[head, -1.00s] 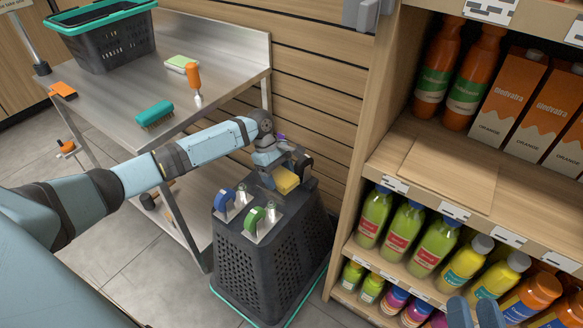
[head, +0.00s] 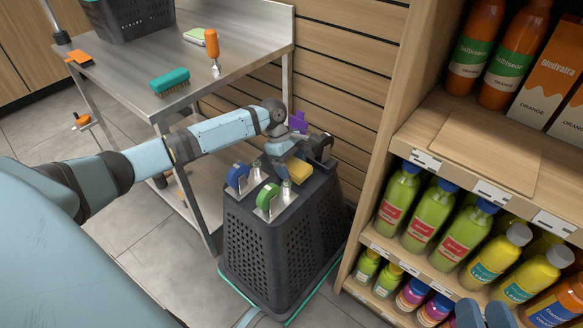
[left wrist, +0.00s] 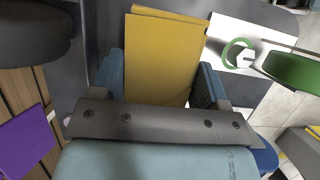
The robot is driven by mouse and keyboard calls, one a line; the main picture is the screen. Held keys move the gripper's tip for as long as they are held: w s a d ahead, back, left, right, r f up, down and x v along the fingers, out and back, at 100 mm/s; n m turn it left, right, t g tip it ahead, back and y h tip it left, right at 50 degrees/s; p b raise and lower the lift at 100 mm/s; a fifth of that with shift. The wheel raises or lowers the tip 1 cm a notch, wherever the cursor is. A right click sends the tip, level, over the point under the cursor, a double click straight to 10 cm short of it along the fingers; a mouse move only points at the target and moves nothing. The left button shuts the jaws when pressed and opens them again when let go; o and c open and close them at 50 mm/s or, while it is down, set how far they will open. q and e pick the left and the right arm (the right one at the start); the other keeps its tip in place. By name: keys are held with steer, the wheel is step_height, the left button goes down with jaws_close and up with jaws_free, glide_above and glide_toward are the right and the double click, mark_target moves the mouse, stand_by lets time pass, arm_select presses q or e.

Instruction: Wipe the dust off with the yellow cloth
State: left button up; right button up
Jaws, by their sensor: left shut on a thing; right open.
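The yellow cloth (head: 299,173) is a small folded pad at the top of the dark upturned basket stack (head: 285,240). My left gripper (head: 290,163) is shut on it. In the left wrist view the cloth (left wrist: 163,60) lies between my two blue fingers, its layers slightly fanned. Whether the cloth touches the surface below cannot be told. I cannot make out any dust; the gripper hides part of the stack's top. My right gripper (head: 483,316) shows only its fingertips at the bottom edge, apart and empty, in front of the bottle shelf.
A purple item (head: 298,121) is behind the gripper. A steel table (head: 130,62) with a teal brush (head: 170,80) is left; a bottle shelf (head: 440,150) is right.

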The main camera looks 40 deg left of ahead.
arm_select(q)
steer(key=shift+f+b, duration=0.35)
steer(key=shift+b, duration=0.05)
steer(key=shift+r+p, duration=0.2)
steer(key=shift+p, duration=0.85)
steer(key=shift+f, duration=0.2)
arm_select(e)
steer(key=shift+a+r+g, duration=0.1)
steer(key=shift+r+g, duration=0.1)
steer(key=shift+g, duration=0.3)
steer(key=shift+r, duration=0.1)
arm_select(q)
steer(key=shift+f+p, duration=0.4)
steer(key=shift+p, duration=0.35)
steer(key=o, duration=0.8)
steer(key=shift+f, duration=0.15)
arm_select(e)
steer(key=shift+r, duration=0.45)
arm_select(q)
steer(key=shift+r+p, duration=0.35)
steer(key=shift+p, duration=0.75)
arm_select(e)
steer(key=shift+r, duration=1.25)
